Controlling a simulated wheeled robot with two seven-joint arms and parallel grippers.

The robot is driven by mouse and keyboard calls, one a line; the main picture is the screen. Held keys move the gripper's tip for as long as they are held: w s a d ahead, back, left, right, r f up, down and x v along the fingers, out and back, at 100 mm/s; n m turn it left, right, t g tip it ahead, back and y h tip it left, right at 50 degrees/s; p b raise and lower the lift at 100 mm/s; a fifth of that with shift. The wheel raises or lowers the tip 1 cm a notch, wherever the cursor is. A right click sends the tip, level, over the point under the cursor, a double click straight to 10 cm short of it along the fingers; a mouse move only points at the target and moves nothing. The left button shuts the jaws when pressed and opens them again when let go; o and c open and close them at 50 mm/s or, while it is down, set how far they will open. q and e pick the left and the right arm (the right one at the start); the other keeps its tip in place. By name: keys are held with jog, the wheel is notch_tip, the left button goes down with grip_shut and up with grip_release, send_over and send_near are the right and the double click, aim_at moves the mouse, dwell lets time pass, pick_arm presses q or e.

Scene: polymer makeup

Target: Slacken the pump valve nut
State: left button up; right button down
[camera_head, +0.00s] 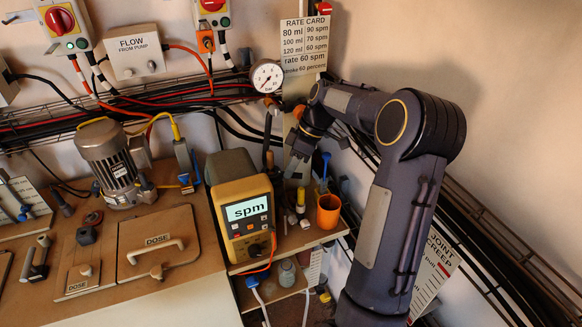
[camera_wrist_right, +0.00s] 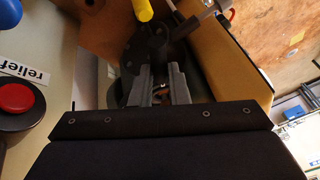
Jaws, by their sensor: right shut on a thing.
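My right gripper (camera_head: 292,168) hangs down from my right arm, behind and right of the yellow meter reading "spm" (camera_head: 245,212). In the right wrist view its two grey fingers (camera_wrist_right: 160,72) are shut on a part of a dark round fitting (camera_wrist_right: 152,48). The gripped part is mostly hidden between the fingers, and I cannot tell for sure that it is the valve nut. A yellow rod-like piece (camera_wrist_right: 143,10) stands just beyond the fitting. The grey pump motor (camera_head: 110,158) stands at the left of the bench. My left gripper is out of view.
A pressure gauge (camera_head: 267,76) and the rate card (camera_head: 304,43) are on the wall above my right gripper. An orange cup (camera_head: 328,211) stands to its lower right. The wrist view shows a red button (camera_wrist_right: 13,97) at left. Cables line the wall.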

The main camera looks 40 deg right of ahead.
jog(key=shift+w+d+n, duration=0.1)
jog(key=shift+w+n, duration=0.05)
jog(key=shift+n, duration=0.15)
jog(key=c, duration=1.7)
grip_release()
